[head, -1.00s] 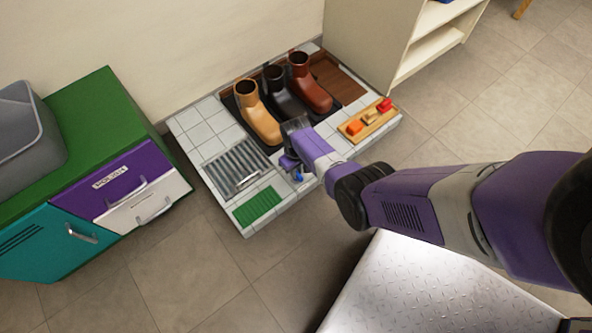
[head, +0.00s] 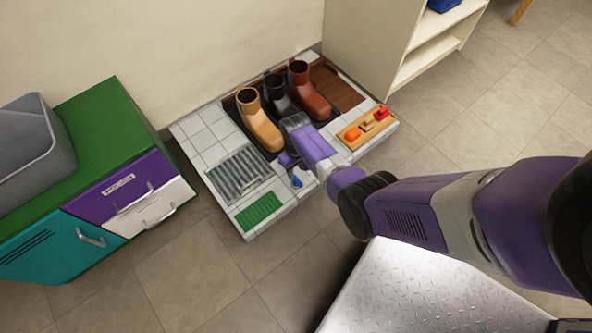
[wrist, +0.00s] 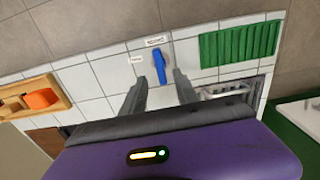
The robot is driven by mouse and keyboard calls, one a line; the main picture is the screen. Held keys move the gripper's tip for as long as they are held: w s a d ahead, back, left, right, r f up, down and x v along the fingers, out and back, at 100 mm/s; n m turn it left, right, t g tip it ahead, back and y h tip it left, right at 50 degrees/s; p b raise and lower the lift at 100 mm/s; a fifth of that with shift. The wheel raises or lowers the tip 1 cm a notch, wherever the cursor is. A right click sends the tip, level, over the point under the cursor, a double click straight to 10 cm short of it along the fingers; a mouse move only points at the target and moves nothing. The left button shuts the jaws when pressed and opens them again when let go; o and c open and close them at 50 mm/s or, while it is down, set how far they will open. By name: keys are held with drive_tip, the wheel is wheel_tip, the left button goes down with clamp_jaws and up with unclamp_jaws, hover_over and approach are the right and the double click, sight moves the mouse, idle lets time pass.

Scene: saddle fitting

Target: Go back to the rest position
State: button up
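My gripper (head: 290,160) is low over the front part of the tiled platform (head: 202,125), in front of the boots. In the wrist view its two fingers (wrist: 160,90) are apart with nothing between them. A small blue object (wrist: 159,65) lies on the white tiles just beyond the fingertips, beside two small labels. It also shows just below my gripper in the head view (head: 297,181). A tan boot (head: 258,125), a black boot (head: 277,92) and a red-brown boot (head: 310,93) stand upright on a dark mat behind my gripper. My gripper partly covers the mat's front.
A wooden tray (head: 345,141) with orange, tan and red pieces lies to the right. A grey grate (head: 238,172) and a green mat (head: 258,209) are at the platform's left. A green-topped cabinet (head: 100,120) carries a grey bin (head: 35,150). A shelf (head: 365,45) stands behind.

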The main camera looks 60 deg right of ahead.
drive_tip(key=shift+r, duration=0.8)
